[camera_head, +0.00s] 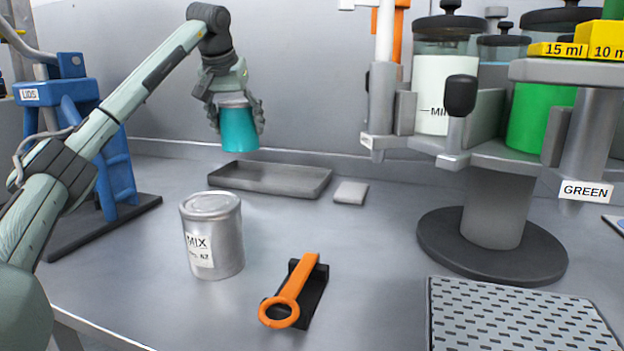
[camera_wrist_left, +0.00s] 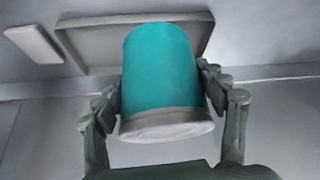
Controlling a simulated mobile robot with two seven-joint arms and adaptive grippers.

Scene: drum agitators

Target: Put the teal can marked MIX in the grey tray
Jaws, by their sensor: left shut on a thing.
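My left gripper (camera_head: 236,112) is shut on the teal can (camera_head: 240,134), its fingers on either side. The can is teal with a silver-grey top end, roughly upright, and no marking shows on its visible side. In the left wrist view the teal can (camera_wrist_left: 160,70) sits between the two fingers (camera_wrist_left: 162,100). The grey tray (camera_head: 269,190) lies on the bench near the back wall, shallow and empty. The can hangs above the tray's back left part, apart from it. The tray also shows behind the can in the left wrist view (camera_wrist_left: 90,42). My right gripper is not in view.
A silver can labelled MIX (camera_head: 213,240) stands in front of the tray. An orange-handled tool (camera_head: 292,290) lies to its right. A small grey block (camera_head: 351,192) lies right of the tray. A blue stand (camera_head: 85,110) is at left, a jar carousel (camera_head: 492,210) at right.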

